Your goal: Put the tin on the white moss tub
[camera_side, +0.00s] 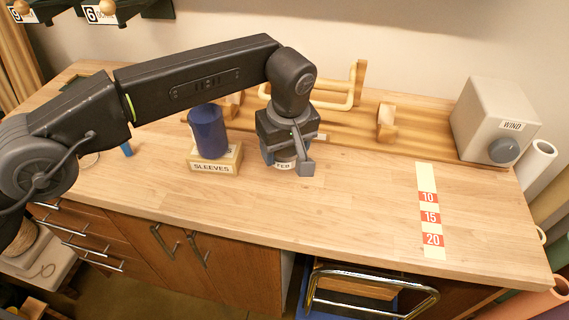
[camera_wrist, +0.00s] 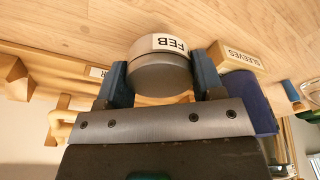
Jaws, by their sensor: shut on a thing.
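My gripper (camera_wrist: 161,82) is shut on a round grey tin (camera_wrist: 160,76) with a white label reading FEB, one finger on each side of it. In the side view my gripper (camera_side: 287,155) points down near the middle of the bench, and only a little of the tin (camera_side: 283,166) shows below it. I cannot tell whether the tin touches the bench top. No tub that I can make out as the white moss tub shows in either view.
A blue cylinder (camera_side: 208,131) stands on a wooden block labelled SLEEVES (camera_side: 212,167), just left of my gripper. A wooden rack (camera_side: 385,124) runs behind. A grey WIND box (camera_side: 494,121) stands at the back right. A numbered strip (camera_side: 428,183) lies on the right; the bench between is clear.

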